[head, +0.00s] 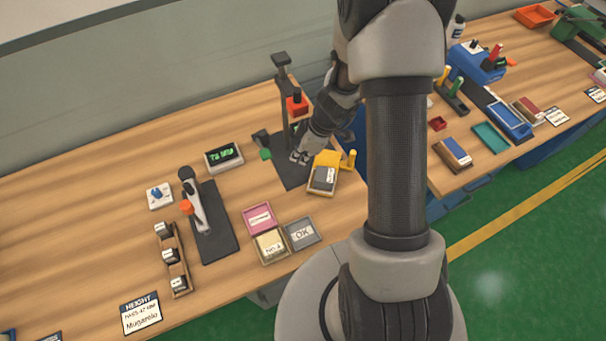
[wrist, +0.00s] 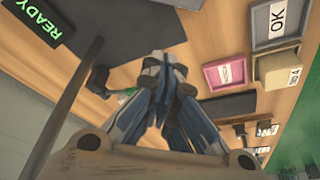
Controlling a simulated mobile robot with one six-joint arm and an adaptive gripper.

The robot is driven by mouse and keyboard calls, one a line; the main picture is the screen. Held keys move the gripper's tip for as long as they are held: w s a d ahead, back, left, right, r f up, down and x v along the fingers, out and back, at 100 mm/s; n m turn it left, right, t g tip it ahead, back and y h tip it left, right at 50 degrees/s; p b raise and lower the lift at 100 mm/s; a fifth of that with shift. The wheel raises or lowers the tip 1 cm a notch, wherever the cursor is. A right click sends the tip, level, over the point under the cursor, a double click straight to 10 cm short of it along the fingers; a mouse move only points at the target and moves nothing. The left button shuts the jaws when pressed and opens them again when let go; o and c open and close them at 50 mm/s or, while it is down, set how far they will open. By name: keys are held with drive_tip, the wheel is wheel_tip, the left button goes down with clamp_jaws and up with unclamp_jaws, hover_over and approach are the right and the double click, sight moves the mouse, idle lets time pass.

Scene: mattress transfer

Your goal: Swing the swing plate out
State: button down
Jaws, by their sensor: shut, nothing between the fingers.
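The yellow swing plate (head: 327,160) shows in the head view at the front right of a press stand on a dark base (head: 288,174). It carries a dark block with a white label (head: 324,178), and an upright yellow knob (head: 351,159) stands at its right side. The plate reaches past the base toward the table's front edge. My gripper (head: 298,157) is low over the base, just left of the plate; I cannot tell whether it touches it. In the wrist view my gripper (wrist: 165,62) has its fingers together and empty. I cannot make out the plate there.
The press column (head: 283,105) stands behind my gripper, with an orange part (head: 297,105) beside it. A display with green text (head: 224,156) is to the left. Pink (head: 260,218), grey OK (head: 302,234) and beige (head: 270,246) trays lie in front. Bare wood lies at far left.

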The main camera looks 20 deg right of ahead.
drive_tip(key=b+x, duration=0.2)
drive_tip(key=x, duration=0.7)
drive_tip(key=shift+a+f, duration=0.15)
drive_tip(key=shift+f, duration=0.2)
drive_tip(key=d, duration=0.1)
drive_tip(key=s+d, duration=0.1)
drive_tip(key=shift+s+d, duration=0.3)
drive_tip(key=shift+s, duration=0.05)
drive_tip(key=shift+s+d, duration=0.2)
drive_tip(key=shift+d, duration=0.1)
